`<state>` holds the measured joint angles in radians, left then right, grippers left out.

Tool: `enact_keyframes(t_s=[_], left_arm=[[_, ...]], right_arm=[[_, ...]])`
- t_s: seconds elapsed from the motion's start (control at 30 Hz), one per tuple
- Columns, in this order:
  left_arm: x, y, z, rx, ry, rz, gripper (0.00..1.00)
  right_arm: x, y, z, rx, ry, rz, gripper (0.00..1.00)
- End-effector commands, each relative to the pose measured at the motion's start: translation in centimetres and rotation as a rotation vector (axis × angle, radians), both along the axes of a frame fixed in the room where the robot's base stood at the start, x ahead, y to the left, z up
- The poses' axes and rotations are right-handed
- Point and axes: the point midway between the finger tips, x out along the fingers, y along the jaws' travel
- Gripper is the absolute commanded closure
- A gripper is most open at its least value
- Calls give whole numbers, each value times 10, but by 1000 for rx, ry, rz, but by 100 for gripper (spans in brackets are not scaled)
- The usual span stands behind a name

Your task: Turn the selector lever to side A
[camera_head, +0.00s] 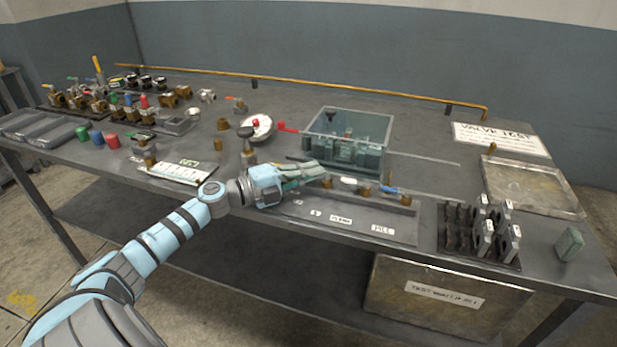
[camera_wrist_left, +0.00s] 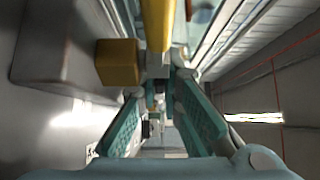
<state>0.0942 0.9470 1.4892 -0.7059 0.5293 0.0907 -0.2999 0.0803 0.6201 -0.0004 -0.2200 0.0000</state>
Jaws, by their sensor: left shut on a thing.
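My left gripper (camera_head: 312,171) reaches in from the left to the front middle of the bench, just in front of the clear bin. In the left wrist view its two teal fingers (camera_wrist_left: 163,90) close in around a grey end piece below a yellow bar (camera_wrist_left: 157,25), which appears to be the selector lever. The gripper is shut on it. A yellow block (camera_wrist_left: 118,62) stands beside the bar. In the head view the gripper hides the held part. I cannot read a side A mark. My right gripper is not in view.
A clear bin (camera_head: 372,112) stands behind the gripper. A labelled dark tray (camera_head: 340,222) lies in front to the right. A dial with a red handle (camera_head: 287,127) is behind left. A green-white card (camera_head: 182,171) lies at left. A black rack (camera_head: 460,240) stands at right.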

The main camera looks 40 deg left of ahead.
Motion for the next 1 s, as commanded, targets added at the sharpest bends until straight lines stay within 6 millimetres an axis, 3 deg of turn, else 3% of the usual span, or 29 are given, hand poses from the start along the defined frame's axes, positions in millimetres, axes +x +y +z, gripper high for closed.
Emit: enact_keyframes(t_s=[0.33, 0.4, 0.77, 0.87, 1.0], left_arm=[[-1, -2, -2, 3, 4, -8, 100], [-1, -2, -3, 3, 4, -8, 85], [-1, 0, -1, 2, 2, -4, 85], [-1, -1, 5, 3, 1, -5, 85], [-1, -1, 35, 8, -3, -6, 85]], right_arm=[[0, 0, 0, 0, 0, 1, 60], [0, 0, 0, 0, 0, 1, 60], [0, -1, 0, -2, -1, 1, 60], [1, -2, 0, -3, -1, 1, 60], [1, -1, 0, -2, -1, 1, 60]])
